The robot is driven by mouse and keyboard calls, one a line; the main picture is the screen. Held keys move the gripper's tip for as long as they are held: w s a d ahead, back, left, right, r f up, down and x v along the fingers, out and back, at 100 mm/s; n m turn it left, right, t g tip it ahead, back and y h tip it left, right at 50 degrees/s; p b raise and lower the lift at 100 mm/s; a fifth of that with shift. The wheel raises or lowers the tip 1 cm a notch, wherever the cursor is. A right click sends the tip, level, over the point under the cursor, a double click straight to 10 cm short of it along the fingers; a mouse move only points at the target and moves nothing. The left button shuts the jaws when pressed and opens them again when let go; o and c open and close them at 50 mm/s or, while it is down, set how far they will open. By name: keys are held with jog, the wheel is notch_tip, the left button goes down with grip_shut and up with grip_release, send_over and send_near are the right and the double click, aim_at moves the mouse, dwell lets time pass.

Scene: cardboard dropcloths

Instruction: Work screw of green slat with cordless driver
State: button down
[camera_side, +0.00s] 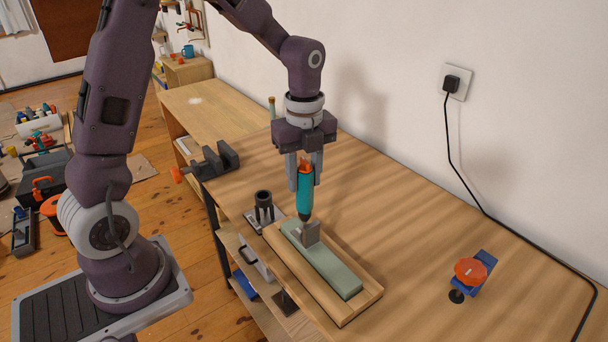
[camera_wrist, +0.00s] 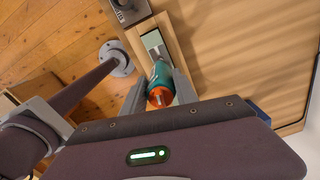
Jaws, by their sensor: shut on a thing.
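My gripper (camera_side: 304,186) is shut on the cordless driver (camera_side: 304,194), a teal tool with an orange top and a dark nose, held upright. The driver also shows between the fingers in the wrist view (camera_wrist: 160,76). The green slat (camera_side: 335,268) lies in a shallow wooden tray (camera_side: 342,315) on the bench. A small grey block (camera_side: 311,234) stands on the slat, right below the driver's nose. I cannot tell whether the nose touches the block. No screw can be made out; the block and driver may hide it. The slat (camera_wrist: 152,39) shows beyond the driver in the wrist view.
A dark holder (camera_side: 264,208) on a grey base stands left of the tray. A dark vise (camera_side: 212,160) sits at the bench's left edge. An orange and blue object (camera_side: 471,273) lies at the right, near a black cable (camera_side: 520,238). The bench between is clear.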

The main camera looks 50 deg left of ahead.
aim_at(304, 159)
jog(key=shift+r, duration=3.5)
